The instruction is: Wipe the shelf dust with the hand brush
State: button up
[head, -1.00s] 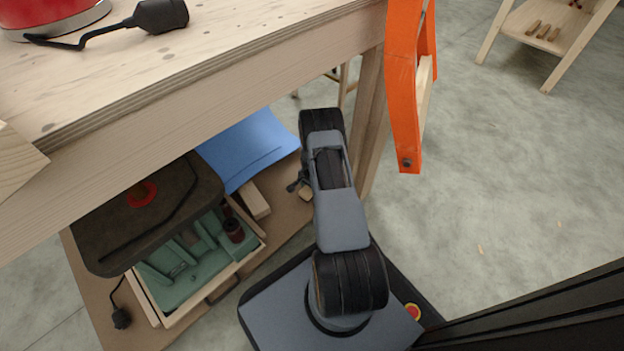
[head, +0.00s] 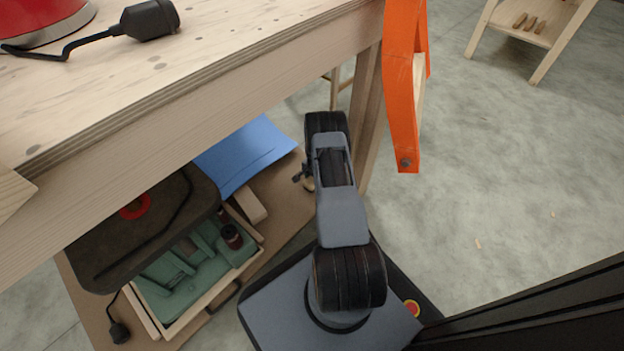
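No hand brush and no dust can be made out in the head view. A brown lower shelf (head: 102,318) lies under the workbench, partly hidden by the bench top. My arm stands upright beside the bench's right end. A small dark part (head: 302,173) shows just left of my arm, with a pale brown piece beside it. I cannot tell whether this is my gripper or something it holds. The fingertips are not clear.
On the lower shelf are a dark lidded case with a green tray (head: 180,285) and blue sheets (head: 245,155). An orange part (head: 403,90) hangs at the bench's end.

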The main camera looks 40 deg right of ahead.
jog(key=shift+d+r, duration=0.25)
jog(key=shift+d, duration=0.05)
jog(key=shift+r+p, duration=2.35)
jog(key=shift+r, duration=1.5)
